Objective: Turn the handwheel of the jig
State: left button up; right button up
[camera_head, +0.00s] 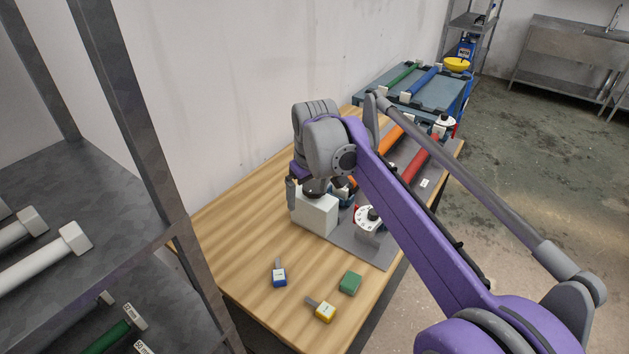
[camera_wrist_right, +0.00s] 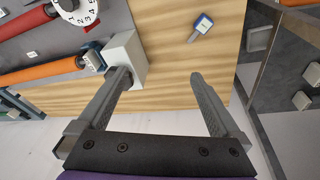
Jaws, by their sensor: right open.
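The jig is a grey plate (camera_head: 372,252) on the wooden table, carrying orange and red rollers. A white block (camera_head: 316,214) stands at its near left end and also shows in the wrist view (camera_wrist_right: 133,45). A white numbered dial (camera_head: 369,219) with a dark knob is beside it; it is partly cut off in the wrist view (camera_wrist_right: 70,12). I cannot clearly make out a handwheel; my right arm covers part of the jig. My right gripper (camera_wrist_right: 158,77) is open and empty, one finger overlapping the white block. In the head view the gripper (camera_head: 302,192) is mostly hidden behind its wrist.
Blue (camera_head: 279,277), yellow (camera_head: 321,310) and green (camera_head: 350,282) small items lie on the near table. A metal shelf (camera_head: 105,200) with rollers stands close at left. A second jig (camera_head: 425,92) is at the back. The wall runs behind the table; the floor at right is clear.

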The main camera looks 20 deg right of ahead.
jog(key=w+d+r+n+g, duration=0.15)
jog(key=w+d, duration=0.25)
jog(key=w, duration=0.5)
jog(key=g+p, duration=0.1)
jog(key=p, duration=0.1)
send_over(315, 185)
notch_tip(315, 185, down, 3)
jog(key=shift+n, duration=0.35)
jog(key=f+b, duration=0.1)
jog(key=f, duration=0.3)
jog(key=f+b, duration=0.1)
jog(key=f, duration=0.3)
jog(key=shift+s+a+f, duration=0.1)
jog(key=shift+s+f, duration=0.1)
jog(key=shift+f, duration=0.15)
jog(key=shift+w+f, duration=0.15)
jog(key=shift+f, duration=0.45)
pick_arm(q)
jog(key=shift+f, duration=0.1)
jog(key=shift+s, duration=0.1)
pick_arm(e)
jog(key=c, duration=1.1)
